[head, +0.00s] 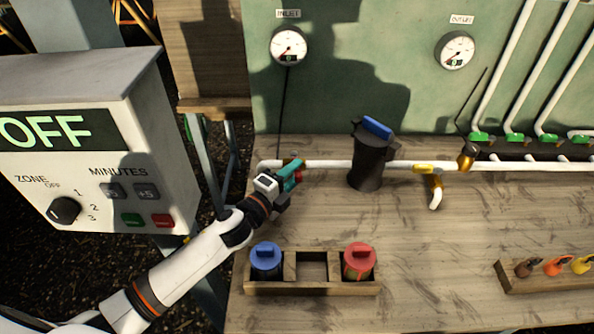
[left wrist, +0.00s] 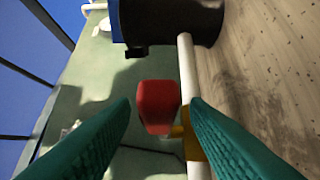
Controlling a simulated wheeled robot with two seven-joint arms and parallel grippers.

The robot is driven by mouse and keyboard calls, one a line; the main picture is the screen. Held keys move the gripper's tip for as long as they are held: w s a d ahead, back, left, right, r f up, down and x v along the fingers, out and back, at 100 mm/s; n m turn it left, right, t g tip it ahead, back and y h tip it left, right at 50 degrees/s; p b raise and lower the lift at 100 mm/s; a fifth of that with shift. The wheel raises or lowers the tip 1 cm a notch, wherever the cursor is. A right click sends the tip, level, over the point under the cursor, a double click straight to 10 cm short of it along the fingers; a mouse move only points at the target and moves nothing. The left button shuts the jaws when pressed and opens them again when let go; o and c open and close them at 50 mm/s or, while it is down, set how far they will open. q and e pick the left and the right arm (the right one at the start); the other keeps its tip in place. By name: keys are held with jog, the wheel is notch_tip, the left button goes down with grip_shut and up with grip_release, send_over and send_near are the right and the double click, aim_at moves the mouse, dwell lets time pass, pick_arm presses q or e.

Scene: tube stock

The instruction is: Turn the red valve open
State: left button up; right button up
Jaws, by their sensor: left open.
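The red valve handle (left wrist: 158,105) shows in the left wrist view between and just beyond my finger tips, beside the white pipe (left wrist: 187,70). In the head view only a small red bit of the valve (head: 299,176) shows at my gripper; the rest is hidden behind it. My left gripper (head: 290,174) is at the left end of the pipe, with its teal fingers open. In the left wrist view the open fingers (left wrist: 160,112) stand on either side of the red handle, with gaps visible. My right gripper is not in view.
A dark canister with a blue top (head: 369,160) stands on the pipe to the right, near my gripper. A wooden tray (head: 312,288) with blue-lidded and red-lidded jars sits in front. A grey control box (head: 90,150) stands left.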

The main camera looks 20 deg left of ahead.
pick_arm(q)
jog(key=b+v, duration=0.1)
jog(key=v, duration=0.3)
jog(key=shift+s+a+f, duration=0.1)
jog(key=shift+s+a, duration=0.05)
jog(key=shift+s, duration=0.1)
jog(key=shift+s+a, duration=0.2)
jog(key=shift+s, duration=0.3)
